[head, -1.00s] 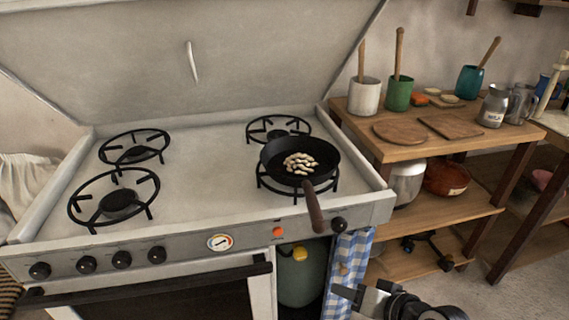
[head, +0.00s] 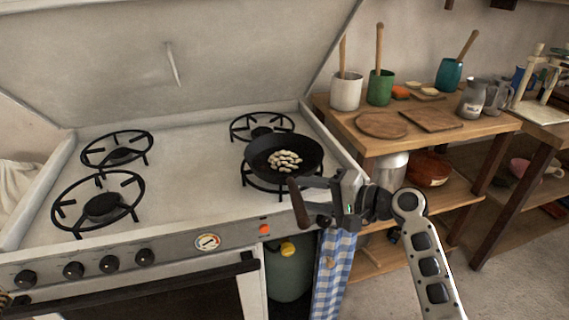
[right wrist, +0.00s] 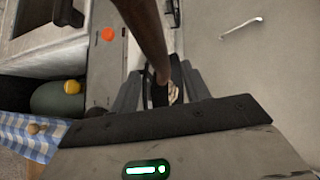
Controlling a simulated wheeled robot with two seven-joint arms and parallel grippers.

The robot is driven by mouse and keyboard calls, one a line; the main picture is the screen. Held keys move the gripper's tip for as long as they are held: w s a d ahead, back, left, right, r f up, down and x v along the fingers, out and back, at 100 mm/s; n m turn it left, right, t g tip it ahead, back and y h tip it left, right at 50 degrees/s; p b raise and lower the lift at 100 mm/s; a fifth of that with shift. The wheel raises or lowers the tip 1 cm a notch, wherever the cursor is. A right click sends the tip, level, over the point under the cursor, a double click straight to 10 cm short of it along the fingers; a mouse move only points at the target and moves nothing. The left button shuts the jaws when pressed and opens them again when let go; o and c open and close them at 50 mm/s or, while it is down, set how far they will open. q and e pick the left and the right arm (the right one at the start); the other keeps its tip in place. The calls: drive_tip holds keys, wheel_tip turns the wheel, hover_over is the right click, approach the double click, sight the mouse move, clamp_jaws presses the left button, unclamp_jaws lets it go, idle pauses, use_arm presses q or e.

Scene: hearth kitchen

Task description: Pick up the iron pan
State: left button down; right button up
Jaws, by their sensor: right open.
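The black iron pan (head: 262,152) sits on the front right burner of the stove, with pale peanut-like pieces (head: 284,161) in it. Its brown handle (head: 299,206) points toward the front edge; it also shows in the right wrist view (right wrist: 146,30). My right gripper (head: 316,194) is at the handle, in from the right. Its jaws are open, and in the right wrist view the handle runs down to the space between the fingers (right wrist: 162,88). I cannot tell whether a finger touches it. My left gripper is not in view.
The raised stove lid (head: 170,60) stands behind the burners. A wooden shelf table (head: 365,140) with pots and boards is at the right. A blue checked towel (head: 333,275) and a green gas bottle (head: 288,270) are below the stove's right front.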

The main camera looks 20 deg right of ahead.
drive_tip(key=shift+p+x, duration=0.3)
drive_tip(key=shift+x, duration=2.65)
drive_tip(key=shift+s+a+r, duration=0.1)
clamp_jaws()
drive_tip(key=shift+r, duration=0.2)
